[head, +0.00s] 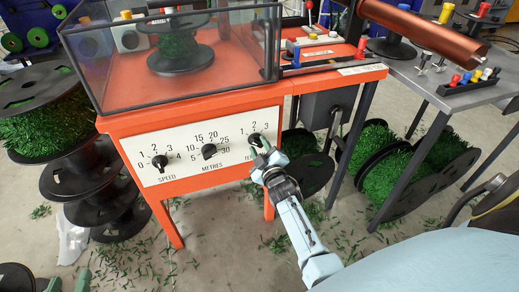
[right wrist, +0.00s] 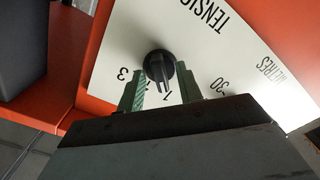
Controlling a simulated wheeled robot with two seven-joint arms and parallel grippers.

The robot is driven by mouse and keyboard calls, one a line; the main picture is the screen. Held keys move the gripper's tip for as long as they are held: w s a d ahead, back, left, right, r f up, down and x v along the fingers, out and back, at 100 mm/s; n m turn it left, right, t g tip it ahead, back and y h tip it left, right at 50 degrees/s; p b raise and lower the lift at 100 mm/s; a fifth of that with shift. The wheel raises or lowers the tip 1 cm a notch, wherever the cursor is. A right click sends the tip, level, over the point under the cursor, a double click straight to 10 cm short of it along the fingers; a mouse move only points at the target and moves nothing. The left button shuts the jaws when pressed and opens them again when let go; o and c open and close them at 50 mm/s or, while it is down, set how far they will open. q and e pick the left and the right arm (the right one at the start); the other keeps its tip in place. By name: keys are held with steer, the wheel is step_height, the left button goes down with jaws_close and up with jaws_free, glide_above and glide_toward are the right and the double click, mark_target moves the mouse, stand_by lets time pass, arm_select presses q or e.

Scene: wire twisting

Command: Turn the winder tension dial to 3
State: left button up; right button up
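The black tension dial (head: 257,140) is on the right of the white panel (head: 200,180), with 1, 2 and 3 above it. My right gripper (head: 263,155) is at the dial. In the right wrist view its green fingers (right wrist: 160,92) are open, one on each side of the dial's bar, with gaps visible.
The speed dial (head: 160,162) and metres dial (head: 209,151) are left of the tension dial. A clear-walled box (head: 180,60) tops the orange winder (head: 125,122). Wire spools (head: 45,110) stand at left, others (head: 400,175) under the grey table at right. Green clippings litter the floor.

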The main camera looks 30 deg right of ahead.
steer(key=shift+w, duration=0.1)
jaws_close()
stand_by(0.3)
